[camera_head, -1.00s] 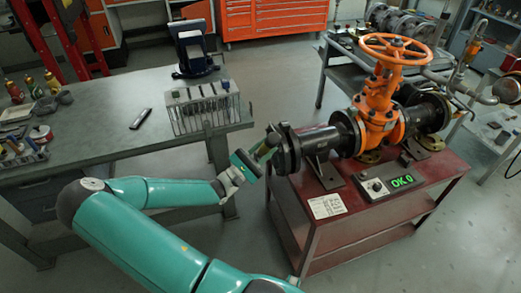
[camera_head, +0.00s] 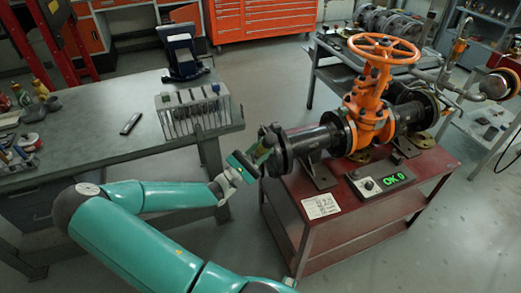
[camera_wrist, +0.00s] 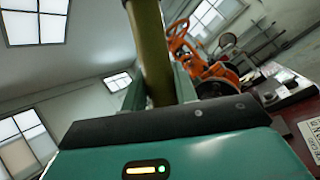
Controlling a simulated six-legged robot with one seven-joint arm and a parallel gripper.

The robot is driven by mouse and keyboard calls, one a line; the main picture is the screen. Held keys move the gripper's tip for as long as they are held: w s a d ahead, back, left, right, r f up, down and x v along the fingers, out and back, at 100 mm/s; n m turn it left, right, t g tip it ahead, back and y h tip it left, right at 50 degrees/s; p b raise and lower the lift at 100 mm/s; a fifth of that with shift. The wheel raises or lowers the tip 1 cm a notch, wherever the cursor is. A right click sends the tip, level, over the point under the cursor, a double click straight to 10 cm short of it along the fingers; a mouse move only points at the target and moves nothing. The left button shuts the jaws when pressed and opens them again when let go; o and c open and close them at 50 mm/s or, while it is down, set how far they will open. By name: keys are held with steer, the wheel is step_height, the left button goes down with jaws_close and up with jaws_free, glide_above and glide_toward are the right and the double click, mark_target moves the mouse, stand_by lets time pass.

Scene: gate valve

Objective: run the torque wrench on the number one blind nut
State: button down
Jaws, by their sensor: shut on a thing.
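My gripper (camera_head: 256,156) is at the left end of the pipe, close to the black end flange (camera_head: 278,150). It is shut on an olive-green cylindrical tool, which looks like the torque wrench (camera_wrist: 151,50). In the wrist view the tool stands between the two fingers and runs out of the top of the picture. Its working end is too small in the head view to tell whether it touches the flange. The number one blind nut cannot be made out. The orange gate valve (camera_head: 374,95) stands on the red cart. A green display (camera_head: 396,180) reads "OK 0".
The red cart (camera_head: 330,235) carries the valve, a white label sheet (camera_head: 321,206) and the display box. A grey workbench (camera_head: 90,130) at the left holds a rack of sockets or tools (camera_head: 195,112) and a dark handheld item (camera_head: 131,123). Open floor lies between bench and cart.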

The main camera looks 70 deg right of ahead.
steer(key=shift+s+d+r, duration=0.1)
steer(key=shift+s+d, duration=1.65)
steer(key=shift+s, duration=0.05)
stand_by(6.2)
